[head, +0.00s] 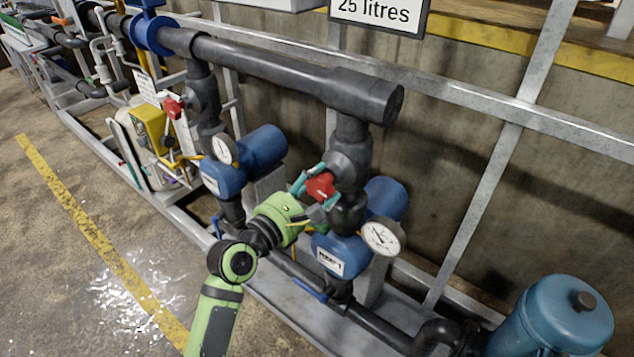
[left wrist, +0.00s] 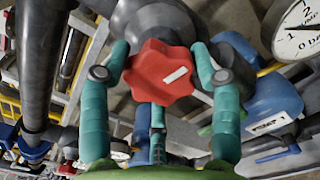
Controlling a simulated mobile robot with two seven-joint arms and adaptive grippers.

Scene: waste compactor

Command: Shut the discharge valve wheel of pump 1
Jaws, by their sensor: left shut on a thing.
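The red valve wheel (head: 320,185) sits on the dark discharge pipe (head: 351,150) above the blue pump 1 (head: 338,254), whose white label shows below it. My left gripper (head: 309,182) has its teal fingers closed around the wheel's sides. In the left wrist view the lobed red wheel (left wrist: 150,74) fills the middle, with a white bar on its face, nearly level and slightly tilted. One finger presses at its left edge and one at its right; a third finger stands below it. The fingers hide parts of the rim. My right gripper is not in view.
A pressure gauge (head: 381,237) sits right of pump 1. A second blue pump (head: 228,175) with its own red wheel (head: 173,108) stands to the left. A blue tank (head: 553,318) is at the lower right. The floor (head: 60,240) at left is clear.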

